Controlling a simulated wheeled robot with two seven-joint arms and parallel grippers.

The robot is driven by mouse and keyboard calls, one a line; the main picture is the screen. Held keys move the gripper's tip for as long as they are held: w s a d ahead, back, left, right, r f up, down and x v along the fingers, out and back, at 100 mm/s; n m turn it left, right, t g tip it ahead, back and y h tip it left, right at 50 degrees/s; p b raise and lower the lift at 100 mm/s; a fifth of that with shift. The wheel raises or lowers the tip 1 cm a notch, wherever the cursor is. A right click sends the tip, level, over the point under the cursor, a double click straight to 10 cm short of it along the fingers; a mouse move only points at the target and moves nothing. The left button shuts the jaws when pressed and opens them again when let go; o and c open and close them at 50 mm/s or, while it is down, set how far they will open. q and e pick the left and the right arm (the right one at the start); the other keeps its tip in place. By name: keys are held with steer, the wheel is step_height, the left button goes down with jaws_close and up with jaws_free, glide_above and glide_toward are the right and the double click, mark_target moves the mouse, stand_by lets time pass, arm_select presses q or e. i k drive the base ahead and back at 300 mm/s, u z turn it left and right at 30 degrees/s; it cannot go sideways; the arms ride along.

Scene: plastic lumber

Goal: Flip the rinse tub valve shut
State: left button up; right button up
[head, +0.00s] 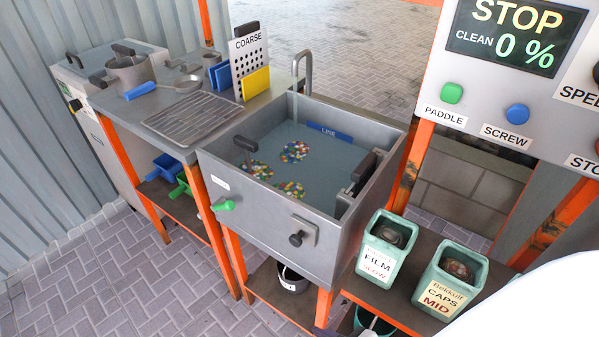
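The grey rinse tub (260,218) stands in the middle of the head view on an orange frame. It holds water with several coloured flakes in floating clusters (290,188). A green handle (223,206) sticks out of the left part of its front wall, below a small white label. Neither of my grippers is in view.
A grey faucet (304,70) stands behind the tub. Dark-handled tools (362,172) rest at its edges. A steel counter (192,120) adjoins on the left; FILM (379,262) and CAPS (446,294) bins stand right. A pot (291,281) sits below. The paved floor front left is clear.

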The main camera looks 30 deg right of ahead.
mark_target(222, 204)
steer(key=u, duration=0.9)
steer(key=i, duration=2.75)
steer(key=z, duration=4.55)
